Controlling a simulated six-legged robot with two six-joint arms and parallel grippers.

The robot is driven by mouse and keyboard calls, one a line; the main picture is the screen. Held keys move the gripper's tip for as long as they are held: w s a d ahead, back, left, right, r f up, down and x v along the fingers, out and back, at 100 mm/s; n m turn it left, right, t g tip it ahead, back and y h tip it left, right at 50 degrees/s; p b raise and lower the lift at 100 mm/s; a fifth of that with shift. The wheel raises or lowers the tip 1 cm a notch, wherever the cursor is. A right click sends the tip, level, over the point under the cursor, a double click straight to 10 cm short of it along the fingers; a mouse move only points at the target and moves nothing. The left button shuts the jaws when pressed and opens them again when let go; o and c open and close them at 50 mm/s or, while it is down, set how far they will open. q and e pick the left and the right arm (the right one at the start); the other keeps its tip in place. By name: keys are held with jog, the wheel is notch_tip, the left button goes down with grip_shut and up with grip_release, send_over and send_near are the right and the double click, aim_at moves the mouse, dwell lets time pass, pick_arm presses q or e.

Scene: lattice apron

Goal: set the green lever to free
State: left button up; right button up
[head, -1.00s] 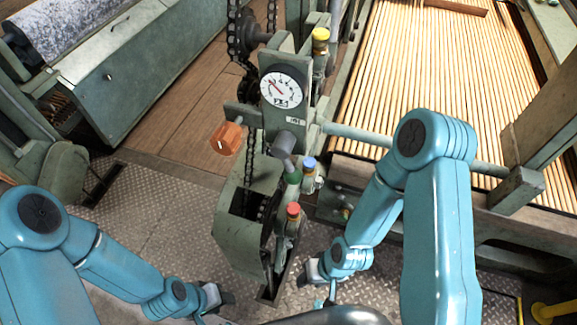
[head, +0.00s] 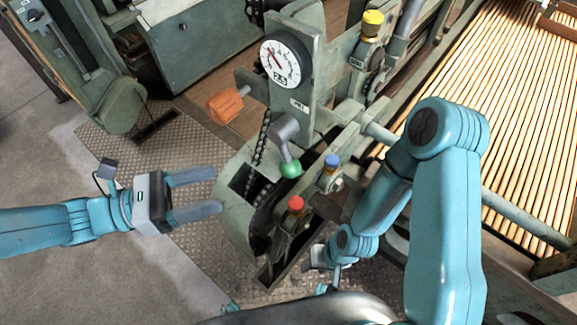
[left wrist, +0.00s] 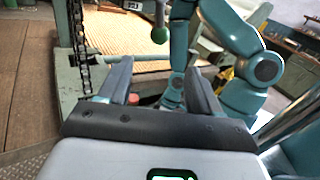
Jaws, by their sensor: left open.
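The green lever (head: 290,168) has a grey arm and a round green knob that hangs down at the front of the machine column, below the dial. The knob also shows in the left wrist view (left wrist: 159,35), above and beyond my fingers. My left gripper (head: 218,191) is open and empty, left of the lever and apart from it, fingers pointing right. Its two fingers show in the left wrist view (left wrist: 162,82) with nothing between them. My right gripper (head: 318,262) is low beside the column, partly hidden, and its jaws are too small to judge. No free mark is legible.
A red knob (head: 296,204) and a blue knob (head: 332,161) stand close to the lever. An orange handle (head: 226,104), a yellow knob (head: 372,20) and a white dial (head: 285,60) are above. A chain (head: 262,140) hangs left of the lever. Floor at left is clear.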

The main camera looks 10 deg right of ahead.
aim_at(291, 166)
pick_arm(q)
jog(key=d, duration=0.5)
jog(key=w+d, duration=0.1)
jog(key=d, duration=0.8)
jog(key=shift+w+d, duration=0.15)
jog(key=shift+d, duration=0.5)
jog(key=shift+c, duration=0.3)
grip_shut()
